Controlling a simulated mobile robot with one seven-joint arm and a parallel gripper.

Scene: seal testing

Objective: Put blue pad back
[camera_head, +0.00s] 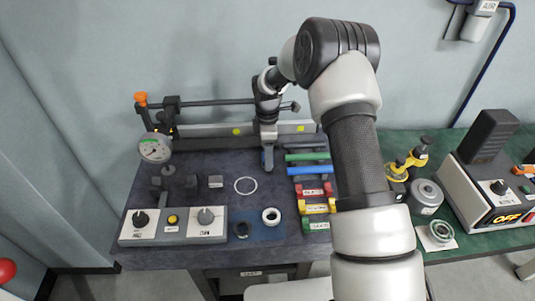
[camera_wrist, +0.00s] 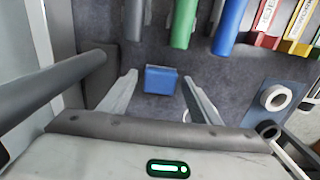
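The blue pad (camera_wrist: 161,79) is a small block on the dark worktop in the wrist view. It lies between and just beyond the fingertips of my gripper (camera_wrist: 160,80), with a narrow gap on each side. My gripper is open and empty, pointing down. In the head view my gripper (camera_head: 267,158) is over the back middle of the dark table, left of the coloured bars. The blue pad cannot be made out clearly there. A long blue bar (camera_head: 310,170) lies to the right; it also shows in the wrist view (camera_wrist: 230,27).
Green (camera_head: 306,157) and dark bars lie beside the blue one, with labelled red (camera_head: 313,190), yellow (camera_head: 317,208) and green holders in front. A thin ring (camera_head: 245,185) lies left of them. A gauge (camera_head: 155,147) and rail stand at the back left. Knob boxes (camera_head: 167,226) line the front.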

